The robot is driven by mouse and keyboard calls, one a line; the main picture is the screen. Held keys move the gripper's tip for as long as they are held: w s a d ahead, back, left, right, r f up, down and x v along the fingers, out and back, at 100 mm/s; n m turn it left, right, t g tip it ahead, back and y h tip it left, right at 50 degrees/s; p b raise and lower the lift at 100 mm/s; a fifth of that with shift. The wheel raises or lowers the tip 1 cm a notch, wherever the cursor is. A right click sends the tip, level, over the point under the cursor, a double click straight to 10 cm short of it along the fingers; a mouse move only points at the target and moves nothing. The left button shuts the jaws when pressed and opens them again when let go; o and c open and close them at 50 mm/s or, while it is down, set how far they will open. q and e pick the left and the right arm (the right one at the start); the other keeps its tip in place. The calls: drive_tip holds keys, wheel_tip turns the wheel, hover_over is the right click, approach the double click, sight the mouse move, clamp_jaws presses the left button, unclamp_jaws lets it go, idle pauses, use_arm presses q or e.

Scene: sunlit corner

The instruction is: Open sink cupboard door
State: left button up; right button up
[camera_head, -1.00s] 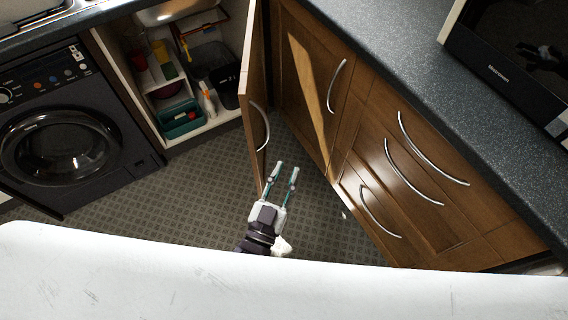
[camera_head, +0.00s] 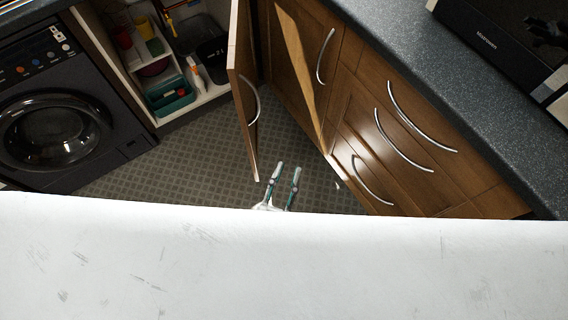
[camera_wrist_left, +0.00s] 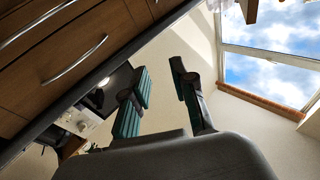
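The sink cupboard door (camera_head: 243,85) is brown wood with a curved silver handle (camera_head: 254,101). It stands swung wide open, and the cupboard interior (camera_head: 180,62) shows shelves with bottles, tubs and a teal box. My left gripper (camera_head: 285,168) is below and right of the door's lower corner, apart from it. Its two fingers are spread with nothing between them. In the left wrist view the gripper (camera_wrist_left: 160,90) is also open and empty. Its palm is mostly hidden behind my white body in the head view. My right gripper is not in view.
A black washing machine (camera_head: 55,125) stands at the left. Closed wooden drawers (camera_head: 405,135) and another cupboard door (camera_head: 295,60) line the right side under a dark worktop (camera_head: 450,75) with a microwave (camera_head: 500,40). Bare tiled floor (camera_head: 200,160) lies between them.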

use_arm(q)
drive_tip(key=shift+s+d, duration=0.25)
drive_tip(key=shift+s, duration=0.4)
drive_tip(key=shift+s+d, duration=0.2)
drive_tip(key=shift+s, duration=0.4)
drive_tip(key=shift+p, duration=0.35)
